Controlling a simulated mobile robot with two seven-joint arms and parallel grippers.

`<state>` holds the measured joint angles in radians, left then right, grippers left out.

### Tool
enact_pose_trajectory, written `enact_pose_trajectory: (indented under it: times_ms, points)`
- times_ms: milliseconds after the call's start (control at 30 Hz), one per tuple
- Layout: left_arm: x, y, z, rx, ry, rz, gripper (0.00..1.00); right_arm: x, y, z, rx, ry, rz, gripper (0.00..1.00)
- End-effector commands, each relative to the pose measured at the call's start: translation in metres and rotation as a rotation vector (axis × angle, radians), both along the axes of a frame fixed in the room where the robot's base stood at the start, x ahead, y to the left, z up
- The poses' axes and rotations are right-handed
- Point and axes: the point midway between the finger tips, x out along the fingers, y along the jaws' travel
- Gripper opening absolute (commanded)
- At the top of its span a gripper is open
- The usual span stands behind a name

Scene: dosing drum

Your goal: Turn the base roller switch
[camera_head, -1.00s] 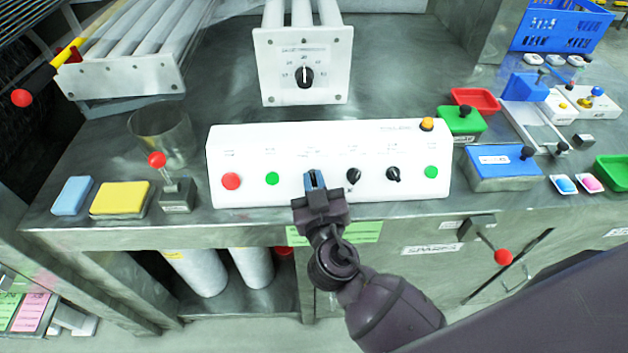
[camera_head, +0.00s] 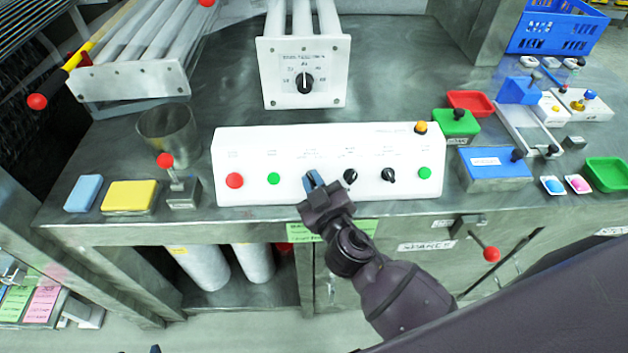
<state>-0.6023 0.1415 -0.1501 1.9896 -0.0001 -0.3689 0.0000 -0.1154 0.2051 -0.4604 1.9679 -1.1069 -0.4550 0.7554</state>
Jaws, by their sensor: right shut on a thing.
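A white control box (camera_head: 228,145) stands at the front of the metal table. A row of round buttons and black knobs runs along its face. My right gripper (camera_head: 314,181) reaches up from the lower right to the face, between the green button on the left and the black knobs. It is shut on a switch there, which the fingers hide. The box's labels are too small to read, so I cannot confirm which switch is the base roller one. My left gripper does not show clearly.
A red button (camera_head: 235,181) and a green button (camera_head: 274,179) sit left of the gripper; black knobs (camera_head: 350,176) sit close on its right. A roller unit with a dial (camera_head: 305,83) stands behind. A red-tipped lever (camera_head: 165,161) stands left of the box.

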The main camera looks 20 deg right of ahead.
Motion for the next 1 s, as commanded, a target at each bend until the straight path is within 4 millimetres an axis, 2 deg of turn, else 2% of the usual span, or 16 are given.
enact_pose_trajectory:
  times_ms: [100,133,300,667,767,1000]
  points:
    - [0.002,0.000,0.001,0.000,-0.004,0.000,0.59,0.000,0.000,0.000,-0.003,0.000,0.000,0.00]
    - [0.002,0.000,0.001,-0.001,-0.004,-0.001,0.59,0.000,0.000,0.000,-0.003,0.000,0.000,0.13]
    - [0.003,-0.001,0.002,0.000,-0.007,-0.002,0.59,0.000,0.000,0.000,-0.002,0.000,0.000,0.37]
    - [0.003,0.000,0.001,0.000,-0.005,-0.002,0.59,-0.004,0.000,-0.001,-0.001,0.001,0.000,0.37]
    - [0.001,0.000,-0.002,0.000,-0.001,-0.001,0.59,-0.014,-0.001,-0.002,0.000,0.003,-0.001,0.37]
    - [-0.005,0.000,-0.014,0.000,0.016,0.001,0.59,-0.051,-0.003,-0.003,0.000,0.005,-0.002,0.37]
